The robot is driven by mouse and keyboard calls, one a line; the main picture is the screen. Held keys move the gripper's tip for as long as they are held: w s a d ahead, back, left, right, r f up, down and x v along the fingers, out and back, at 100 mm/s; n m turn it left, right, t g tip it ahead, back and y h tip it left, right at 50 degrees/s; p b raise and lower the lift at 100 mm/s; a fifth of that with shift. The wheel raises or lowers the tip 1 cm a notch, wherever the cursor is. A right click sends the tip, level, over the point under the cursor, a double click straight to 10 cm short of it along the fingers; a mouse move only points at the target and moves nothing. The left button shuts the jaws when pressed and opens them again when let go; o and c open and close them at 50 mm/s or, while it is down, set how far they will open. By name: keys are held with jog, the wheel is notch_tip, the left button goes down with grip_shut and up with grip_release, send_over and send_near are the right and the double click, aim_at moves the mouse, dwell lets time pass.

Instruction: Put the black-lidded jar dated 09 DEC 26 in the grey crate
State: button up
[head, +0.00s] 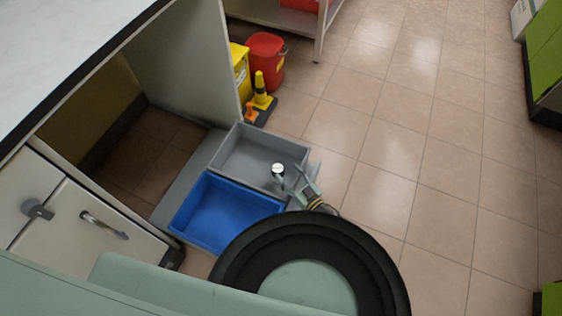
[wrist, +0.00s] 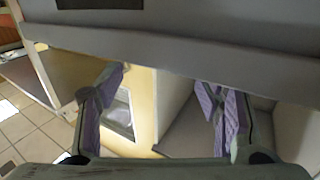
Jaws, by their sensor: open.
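My gripper (head: 297,181) is open, just right of the jar at the crate's right edge. In the wrist view my gripper (wrist: 160,95) shows its two purple-padded fingers spread apart, with no jar recognisable between them.
The blue crate (head: 222,213) is empty and adjoins the grey one. A cabinet (head: 75,212) and counter stand at left. Tiled floor at right is clear.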

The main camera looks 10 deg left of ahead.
jog(key=shift+p+v, duration=0.35)
jog(key=shift+v, duration=1.85)
jog(key=shift+r, duration=0.1)
